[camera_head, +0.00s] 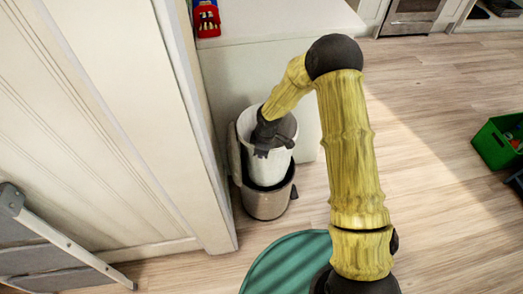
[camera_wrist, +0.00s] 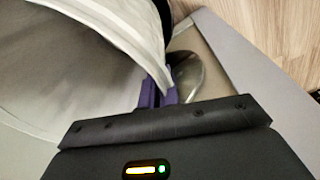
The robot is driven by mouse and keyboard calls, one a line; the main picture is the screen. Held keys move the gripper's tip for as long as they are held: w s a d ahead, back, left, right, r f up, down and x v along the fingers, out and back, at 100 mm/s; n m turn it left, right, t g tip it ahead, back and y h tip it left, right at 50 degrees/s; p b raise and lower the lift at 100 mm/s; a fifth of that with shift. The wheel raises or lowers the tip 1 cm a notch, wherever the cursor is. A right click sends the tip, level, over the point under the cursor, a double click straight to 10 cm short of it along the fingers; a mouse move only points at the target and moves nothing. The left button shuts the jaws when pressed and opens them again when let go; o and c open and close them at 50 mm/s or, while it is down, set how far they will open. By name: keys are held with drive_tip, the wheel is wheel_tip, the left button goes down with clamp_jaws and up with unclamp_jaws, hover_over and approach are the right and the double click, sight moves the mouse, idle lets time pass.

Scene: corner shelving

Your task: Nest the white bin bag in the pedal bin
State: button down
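The white bin bag (camera_head: 265,167) stands upright, open at the top, with its lower part inside the beige-grey pedal bin (camera_head: 266,205) and its upper part rising above the bin's rim. My gripper (camera_head: 262,151) points down at the bag's near rim. In the wrist view, the bag's pale wall (camera_wrist: 75,75) fills the left, and its edge runs between the two purple fingers of my gripper (camera_wrist: 158,96), which are close together on it. The bag's bottom is hidden inside the bin.
A cream cabinet panel (camera_head: 110,110) stands close on the left of the bin, and a white unit (camera_head: 270,75) stands behind it. A grey folding ladder (camera_head: 55,240) is at the lower left. A green crate (camera_head: 494,147) sits far right.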

sight(267, 172)
wheel_tip(267, 172, down, 30)
drive_tip(key=b, duration=1.8)
drive_tip(key=shift+r, duration=0.15)
idle(2.2)
drive_tip(key=c, duration=1.6)
unclamp_jaws()
drive_tip(key=shift+s, duration=0.1)
drive_tip(key=r+p, duration=0.1)
drive_tip(key=r, duration=0.4)
drive_tip(key=d+r+p, duration=0.1)
drive_tip(key=r+p, duration=0.1)
drive_tip(key=r, duration=0.4)
drive_tip(key=d+r+p, duration=0.1)
drive_tip(key=r+p, duration=0.1)
drive_tip(key=r, duration=0.4)
drive_tip(key=shift+s+r, duration=0.15)
drive_tip(key=shift+s, duration=0.2)
